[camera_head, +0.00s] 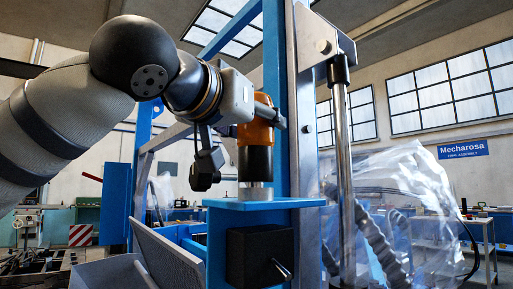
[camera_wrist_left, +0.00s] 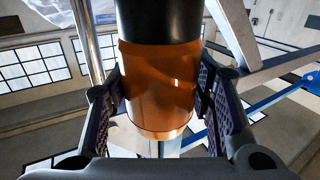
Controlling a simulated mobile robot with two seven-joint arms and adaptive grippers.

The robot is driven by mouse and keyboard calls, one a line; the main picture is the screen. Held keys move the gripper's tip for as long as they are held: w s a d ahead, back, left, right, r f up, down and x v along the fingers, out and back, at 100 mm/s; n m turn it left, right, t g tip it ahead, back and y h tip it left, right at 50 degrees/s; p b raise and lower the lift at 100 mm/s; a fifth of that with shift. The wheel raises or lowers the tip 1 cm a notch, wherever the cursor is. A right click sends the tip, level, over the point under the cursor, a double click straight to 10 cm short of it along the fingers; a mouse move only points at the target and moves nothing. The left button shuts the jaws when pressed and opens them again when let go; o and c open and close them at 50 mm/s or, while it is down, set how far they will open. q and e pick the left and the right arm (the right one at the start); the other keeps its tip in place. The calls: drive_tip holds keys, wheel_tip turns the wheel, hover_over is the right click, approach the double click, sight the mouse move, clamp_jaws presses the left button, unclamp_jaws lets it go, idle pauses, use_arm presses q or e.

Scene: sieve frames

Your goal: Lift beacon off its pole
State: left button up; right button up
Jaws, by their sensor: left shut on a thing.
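The beacon has an orange body (camera_head: 256,133) above a black base (camera_head: 256,164). It stands upright over a short silver pole (camera_head: 255,193) on a blue bracket (camera_head: 264,203). No clear gap shows between the base and the pole. My left gripper (camera_head: 262,112) comes in from the left and is shut on the orange body near its top. In the left wrist view the fingers of my left gripper (camera_wrist_left: 156,88) press on both sides of the orange body (camera_wrist_left: 158,82), with the black base (camera_wrist_left: 158,20) at the top of the picture. My right gripper is not in view.
A tall blue post (camera_head: 275,60) stands right behind the beacon, with a steel rod (camera_head: 343,170) to its right. A black box with a lever (camera_head: 260,257) hangs below the bracket. Clear plastic sheeting (camera_head: 395,205) covers hoses at the right.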

use_arm(q)
drive_tip(key=shift+s+r, duration=0.1)
drive_tip(key=shift+r, duration=2.05)
drive_tip(key=shift+r, duration=1)
